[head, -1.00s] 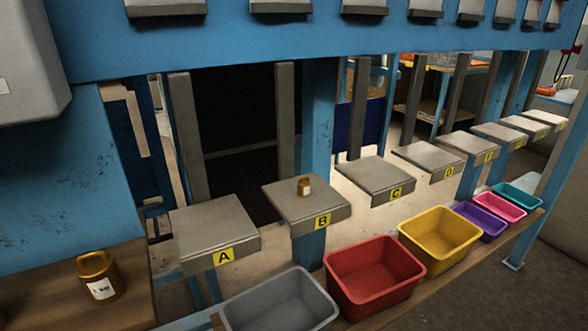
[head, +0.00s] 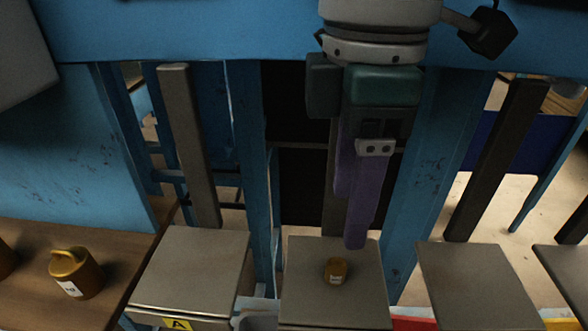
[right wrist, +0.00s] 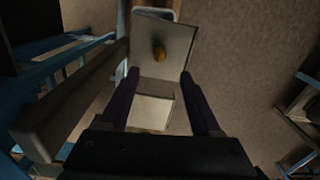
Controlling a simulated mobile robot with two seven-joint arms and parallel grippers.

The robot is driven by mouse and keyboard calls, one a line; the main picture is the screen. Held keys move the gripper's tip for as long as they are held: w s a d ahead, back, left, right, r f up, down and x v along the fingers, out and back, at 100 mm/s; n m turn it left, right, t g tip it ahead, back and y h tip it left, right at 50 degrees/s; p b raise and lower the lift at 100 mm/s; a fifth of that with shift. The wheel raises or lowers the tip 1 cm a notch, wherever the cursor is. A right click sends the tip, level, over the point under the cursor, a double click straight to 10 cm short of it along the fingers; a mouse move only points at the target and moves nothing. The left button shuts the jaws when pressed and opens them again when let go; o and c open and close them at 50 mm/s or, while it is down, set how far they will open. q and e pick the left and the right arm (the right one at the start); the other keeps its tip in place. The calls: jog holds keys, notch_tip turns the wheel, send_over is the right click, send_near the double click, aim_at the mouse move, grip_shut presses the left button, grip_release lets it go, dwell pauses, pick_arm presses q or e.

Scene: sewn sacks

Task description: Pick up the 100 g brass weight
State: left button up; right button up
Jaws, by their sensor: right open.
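A small brass weight (head: 335,271) with a pale label stands on a grey square platform (head: 305,305); the label is too small to read. The right wrist view also shows the weight (right wrist: 160,54) on its platform (right wrist: 180,35), beyond the fingertips. My right gripper (head: 349,220) has purple fingers pointing down, above and behind the weight in the head view. In the right wrist view the fingers (right wrist: 160,76) are spread apart with nothing between them. The gripper is not touching the weight. My left gripper is out of view.
A larger brass weight (head: 76,274) stands on the wooden bench (head: 40,305) at left, with part of another at the left edge. Platform A (head: 190,270) is left of the weight's platform, another (head: 475,280) right. Upright posts (head: 190,150) stand behind.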

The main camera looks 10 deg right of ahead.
aim_at(337, 259)
jog(key=f, duration=0.4)
jog(key=shift+s+a, duration=0.1)
jog(key=shift+a, duration=0.1)
notch_tip(337, 259, down, 5)
jog(key=shift+d+f+b, duration=0.1)
jog(key=shift+f+b, duration=0.1)
jog(key=shift+b, duration=0.3)
grip_shut()
jog(key=shift+w, duration=0.2)
